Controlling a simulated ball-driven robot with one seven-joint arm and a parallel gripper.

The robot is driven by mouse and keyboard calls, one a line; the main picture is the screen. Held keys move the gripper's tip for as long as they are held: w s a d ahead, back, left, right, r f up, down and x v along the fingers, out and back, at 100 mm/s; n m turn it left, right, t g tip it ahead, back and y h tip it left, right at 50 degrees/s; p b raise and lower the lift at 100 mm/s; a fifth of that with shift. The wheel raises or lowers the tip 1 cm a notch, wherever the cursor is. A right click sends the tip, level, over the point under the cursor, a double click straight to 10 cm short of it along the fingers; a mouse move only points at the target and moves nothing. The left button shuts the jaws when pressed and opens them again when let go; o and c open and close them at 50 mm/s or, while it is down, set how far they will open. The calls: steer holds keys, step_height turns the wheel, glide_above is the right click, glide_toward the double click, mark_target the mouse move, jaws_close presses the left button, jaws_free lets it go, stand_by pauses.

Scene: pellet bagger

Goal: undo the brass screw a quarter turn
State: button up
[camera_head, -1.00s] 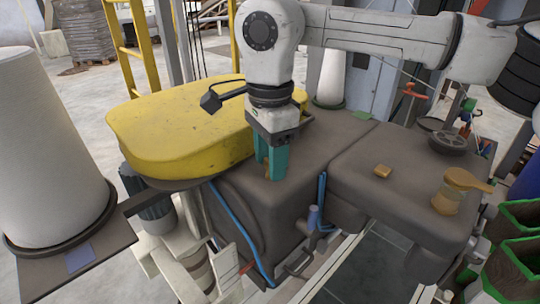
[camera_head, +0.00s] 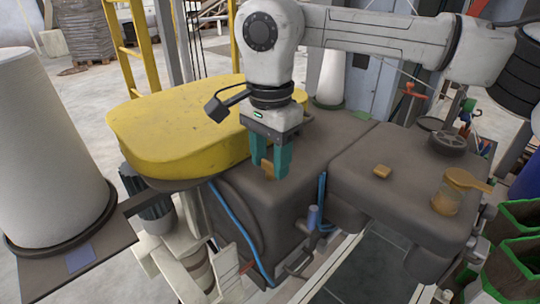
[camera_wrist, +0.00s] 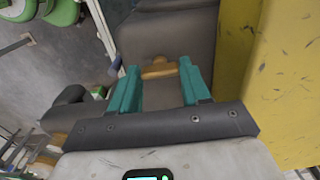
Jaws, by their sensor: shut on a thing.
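The brass screw (camera_wrist: 158,72) has a wide, wing-like head on the dark grey machine top. In the wrist view it spans the space between the two teal fingertips of my gripper (camera_wrist: 160,68). My gripper is shut on it, with a finger at each end of the head. In the head view my gripper (camera_head: 268,170) points down at the machine top beside the yellow cover, and a small part of the screw (camera_head: 267,166) shows between the fingers. The screw's shank is hidden.
The yellow cover (camera_head: 180,130) stands close to the left of my gripper. A blue hose (camera_head: 237,235) runs down the front.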

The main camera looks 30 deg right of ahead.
mark_target(270, 162)
steer(key=o, duration=1.1)
steer(key=shift+c, duration=0.2)
steer(key=shift+r, duration=0.1)
step_height(270, 162, up, 11)
steer(key=b, duration=0.1)
steer(key=shift+f, duration=0.2)
